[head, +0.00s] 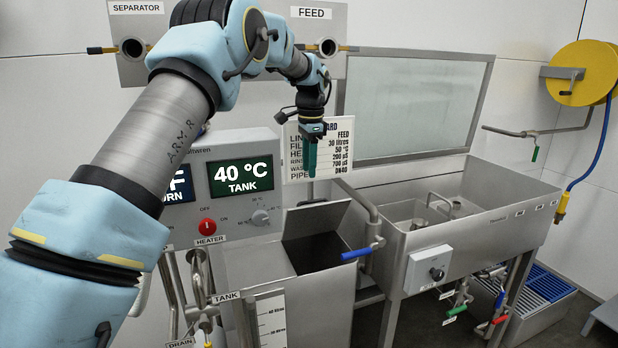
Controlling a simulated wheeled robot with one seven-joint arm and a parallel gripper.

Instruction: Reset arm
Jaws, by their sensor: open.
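My gripper (312,158) hangs at the end of my raised arm, pointing down, in the upper middle of the head view. Its teal fingers are seen nearly edge-on, in front of the white printed card. Nothing shows held between them. My arm comes in from the lower left, rises to the top and bends over to the right. The gripper is above the open steel tank (262,270), apart from it as far as I can see.
A control panel (188,225) reading 40 °C stands left behind the gripper. A blue-handled tap (357,254) sticks out at the tank's right. A steel sink (480,225) with a raised clear lid (415,105) stands to the right. A yellow hose reel (590,75) hangs far right.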

